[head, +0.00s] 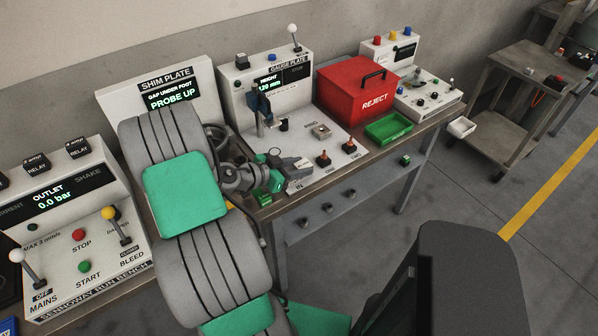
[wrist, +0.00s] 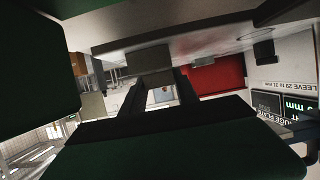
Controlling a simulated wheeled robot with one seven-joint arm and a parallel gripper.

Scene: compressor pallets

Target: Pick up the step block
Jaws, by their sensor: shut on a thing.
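My gripper (head: 294,165) is low over the front left of the gauge plate station (head: 300,118), beside the front edge of the bench. Its dark fingers are shut on a small pale grey piece, which I take to be the step block (head: 304,163). In the wrist view the gripper (wrist: 160,95) shows its two dark fingers on either side of a light grey patch. The fingers hide most of the block, and its steps cannot be made out. I cannot tell if it touches the surface below.
Two red-topped controls (head: 323,159) stand right of my gripper. A small block (head: 321,131) sits on the plate behind. The red reject box (head: 357,92) and green tray (head: 389,127) are further right. The shim plate station (head: 168,85) is behind my arm.

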